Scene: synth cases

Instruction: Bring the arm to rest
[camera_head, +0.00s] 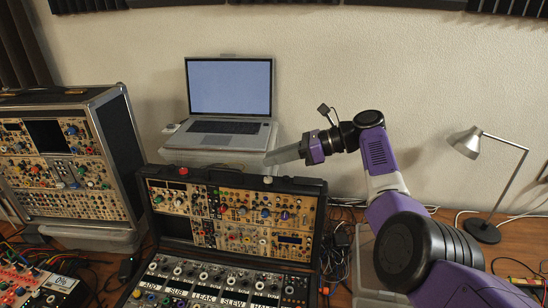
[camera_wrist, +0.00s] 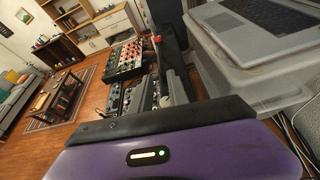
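My purple and black arm (camera_head: 383,170) rises from the lower right and bends over to the left. My gripper (camera_head: 272,158) points left, level with the front of the laptop and above the back edge of the open synth case. Its fingers show edge-on as one grey shape, so I cannot tell whether they are open or shut. I see nothing held in it.
A laptop (camera_head: 230,88) stands open on a grey box behind the gripper. An open synth case (camera_head: 237,215) lies below, and another case (camera_head: 70,160) stands at left. A desk lamp (camera_head: 470,150) stands right of the arm. Cables and a clear bin (camera_head: 368,280) are near the arm.

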